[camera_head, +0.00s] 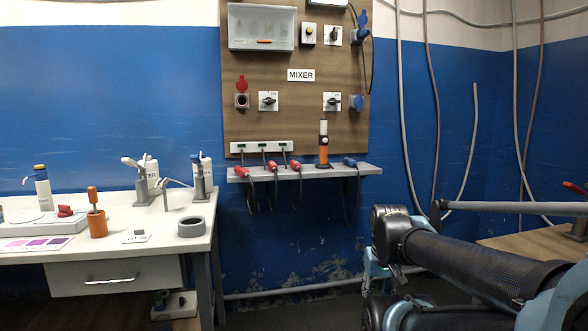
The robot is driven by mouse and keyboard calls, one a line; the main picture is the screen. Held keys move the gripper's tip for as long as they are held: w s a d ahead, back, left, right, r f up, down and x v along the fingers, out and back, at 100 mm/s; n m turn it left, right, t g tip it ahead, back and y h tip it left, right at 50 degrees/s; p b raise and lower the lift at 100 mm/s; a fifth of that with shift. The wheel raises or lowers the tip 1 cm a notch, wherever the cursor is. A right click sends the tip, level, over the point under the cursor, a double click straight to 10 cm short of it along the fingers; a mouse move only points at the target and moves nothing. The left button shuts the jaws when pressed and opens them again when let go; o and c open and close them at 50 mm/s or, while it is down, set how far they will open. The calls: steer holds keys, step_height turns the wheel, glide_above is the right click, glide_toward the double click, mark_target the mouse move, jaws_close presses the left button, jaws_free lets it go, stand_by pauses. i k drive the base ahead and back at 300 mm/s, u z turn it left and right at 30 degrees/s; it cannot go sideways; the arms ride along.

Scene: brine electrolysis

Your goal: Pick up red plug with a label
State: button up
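Three red plugs lie on a narrow grey shelf (325,171) below the wooden panel: a left one (241,172), a middle one (273,167) and a right one (295,165). Dark cables hang from them below the shelf. The plugs are too small in view to tell which one bears a label. My gripper is not in view; part of my dark arm shows at the lower right, well apart from the shelf.
A white power strip (262,147) is just above. A white worktable (130,234) with several items stands at left.

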mark_target(295, 164)
steer(key=u, duration=0.05)
steer(key=i, duration=1)
steer(key=z, duration=0.05)
